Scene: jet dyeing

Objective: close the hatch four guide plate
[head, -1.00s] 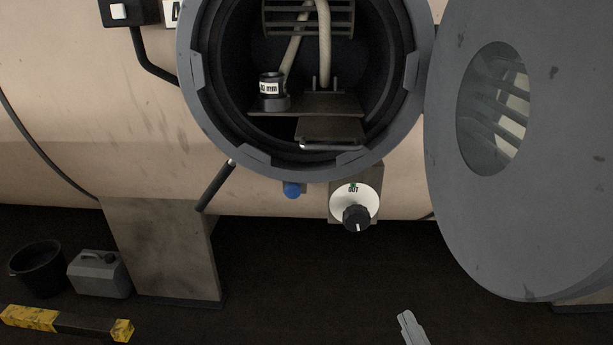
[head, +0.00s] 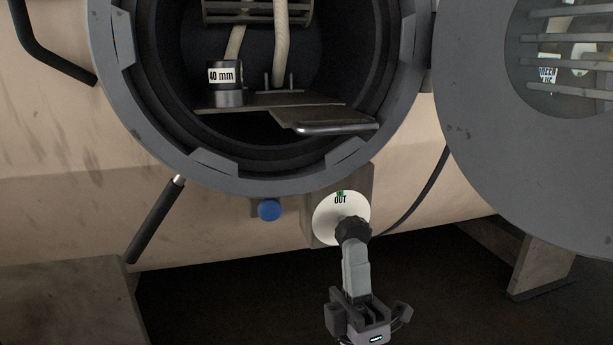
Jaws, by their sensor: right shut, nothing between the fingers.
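The open round hatch (head: 122,130) in the vessel shows a dark interior. A flat metal guide plate (head: 320,119) with a shiny front edge lies inside it, jutting towards the opening from a wider shelf plate (head: 268,98). My right gripper (head: 354,245) is below the hatch, pointing up, its fingers shut and empty. Its tips overlap the lower edge of a black knob (head: 352,228) on a white dial (head: 328,217) marked OUT; I cannot tell whether they touch. My left gripper is not in view.
A collar labelled 40 mm (head: 226,78) and a pale rope (head: 281,45) are left of the guide plate. The big grey hatch door (head: 480,165) hangs open at right. A blue button (head: 269,210) and a black-gripped lever (head: 155,222) are below the rim.

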